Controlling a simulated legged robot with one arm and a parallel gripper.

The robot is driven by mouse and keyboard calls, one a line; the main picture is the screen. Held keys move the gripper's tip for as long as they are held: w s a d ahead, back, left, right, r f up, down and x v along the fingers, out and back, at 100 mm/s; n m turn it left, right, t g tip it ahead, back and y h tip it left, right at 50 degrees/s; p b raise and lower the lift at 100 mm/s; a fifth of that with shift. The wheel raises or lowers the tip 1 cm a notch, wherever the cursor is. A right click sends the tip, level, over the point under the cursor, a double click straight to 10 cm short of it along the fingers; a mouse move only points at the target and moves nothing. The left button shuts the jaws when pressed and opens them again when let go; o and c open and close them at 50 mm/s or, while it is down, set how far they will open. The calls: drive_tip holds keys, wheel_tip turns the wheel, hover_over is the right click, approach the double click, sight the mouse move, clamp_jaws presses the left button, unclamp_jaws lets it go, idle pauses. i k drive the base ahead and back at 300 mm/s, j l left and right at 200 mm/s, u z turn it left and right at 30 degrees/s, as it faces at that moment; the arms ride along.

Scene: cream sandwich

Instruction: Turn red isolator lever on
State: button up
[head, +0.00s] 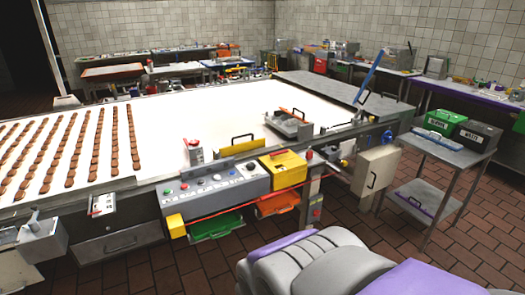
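I cannot pick out the red isolator lever for certain. A small red part (309,154) sits at the right end of the control panel, beside a yellow box (283,163); it is too small to tell its shape or position. A cream cabinet (376,172) with a black handle stands to the right of the panel. The grey control panel (215,186) carries several coloured buttons. My own grey and purple body fills the bottom right foreground. My gripper's fingertips do not show.
A long white conveyor (230,120) carries rows of brown biscuits at left. Green (215,226) and orange (277,204) trays sit below the panel. A grey side table (445,150) with green and black boxes stands at right. Tiled floor (425,240) is open between the table and my body.

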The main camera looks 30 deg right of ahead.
sight(281, 152)
drive_tip(key=i+z, duration=0.1)
drive_tip(key=z, duration=0.35)
drive_tip(key=i+z, duration=0.35)
drive_tip(key=i, duration=0.3)
drive_tip(key=i+j+z, duration=0.15)
drive_tip(key=i+z, duration=0.25)
drive_tip(key=i, duration=0.25)
drive_tip(key=i+j, duration=0.15)
drive_tip(key=i, duration=0.2)
drive_tip(key=i+j, duration=0.1)
drive_tip(key=i, duration=0.25)
